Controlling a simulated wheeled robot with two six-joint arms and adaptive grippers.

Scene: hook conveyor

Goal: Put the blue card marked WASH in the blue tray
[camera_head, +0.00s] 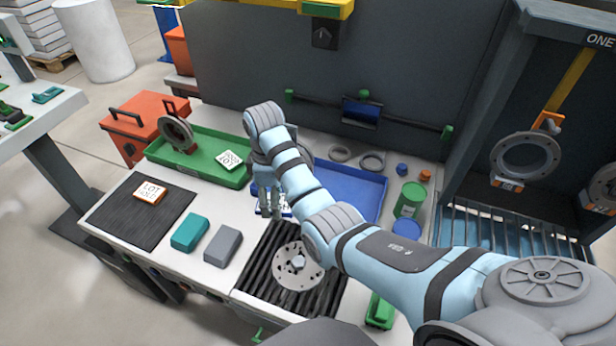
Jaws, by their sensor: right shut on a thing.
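My right gripper (270,208) points down at the front left corner of the blue tray (352,192). It is shut on a small flat card with white and blue parts (287,210), taken to be the blue card. The fingers cover most of the card, and its marking cannot be read. My right arm crosses in front of the tray and hides its middle. The visible right part of the tray floor is bare. My left gripper is not in view.
An orange LOT card (150,192) lies on a dark mat (125,215). Teal (190,232) and grey (223,245) blocks stand in front. A round plate (298,266) lies on the rollers.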

